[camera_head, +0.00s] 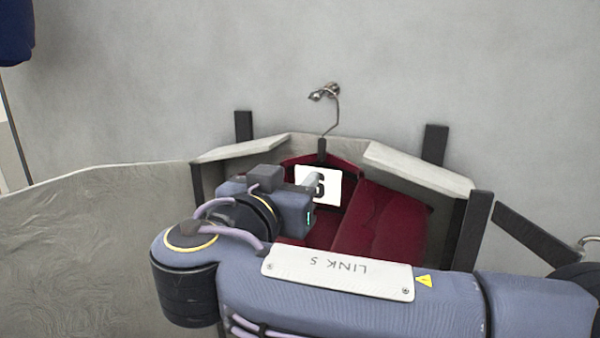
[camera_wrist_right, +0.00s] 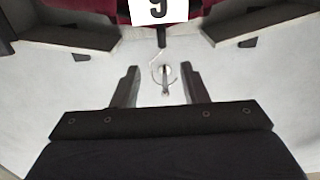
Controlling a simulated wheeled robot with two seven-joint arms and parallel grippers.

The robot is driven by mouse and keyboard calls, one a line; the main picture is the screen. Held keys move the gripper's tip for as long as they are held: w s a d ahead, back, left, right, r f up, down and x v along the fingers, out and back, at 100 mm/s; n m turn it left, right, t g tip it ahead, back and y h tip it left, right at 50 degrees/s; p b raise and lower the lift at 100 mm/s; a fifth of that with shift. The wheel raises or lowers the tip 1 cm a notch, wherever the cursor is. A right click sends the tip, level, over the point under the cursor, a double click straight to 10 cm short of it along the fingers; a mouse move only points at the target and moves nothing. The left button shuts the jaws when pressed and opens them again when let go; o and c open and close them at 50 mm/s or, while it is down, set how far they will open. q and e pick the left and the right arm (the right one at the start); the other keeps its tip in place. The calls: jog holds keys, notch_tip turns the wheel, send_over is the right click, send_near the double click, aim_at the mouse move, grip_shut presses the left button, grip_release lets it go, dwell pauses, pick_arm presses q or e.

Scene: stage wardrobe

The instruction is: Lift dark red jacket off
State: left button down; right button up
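The dark red jacket (camera_head: 385,225) hangs on a hanger (camera_head: 337,118) from a metal hook (camera_head: 325,92) on the wall. A white card (camera_head: 320,184) with a black 6 is at its upper front. My right arm covers the jacket's lower part in the head view. In the right wrist view my right gripper (camera_wrist_right: 160,69) has its fingers apart, with nothing held. The hook (camera_wrist_right: 165,75) and thin hanger wire show between the fingers, farther off. The jacket (camera_wrist_right: 90,6) and card (camera_wrist_right: 158,11) are at that view's top edge. My left gripper is out of view.
Pale slabs on the left (camera_head: 243,147) and right (camera_head: 415,170) flank the jacket, with dark posts beside them. A pale panel (camera_head: 95,245) stands at the left. A dark blue thing (camera_head: 15,32) is at the top left. The wall above the hook is bare.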

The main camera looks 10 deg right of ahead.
jog(key=w, duration=0.1)
jog(key=p, duration=0.4)
send_near(321, 149)
jog(key=x, duration=0.4)
jog(key=shift+w, duration=0.1)
jog(key=b+x, duration=0.1)
jog(key=x, duration=0.1)
jog(key=b+x, duration=0.1)
jog(key=x, duration=0.1)
jog(key=shift+w+d+f, duration=0.2)
jog(key=shift+w+f, duration=0.05)
jog(key=shift+w, duration=0.05)
jog(key=shift+b+x, duration=0.35)
jog(key=shift+x, duration=0.4)
jog(key=shift+r, duration=0.1)
grip_shut()
jog(key=shift+r, duration=0.1)
jog(key=shift+r, duration=0.1)
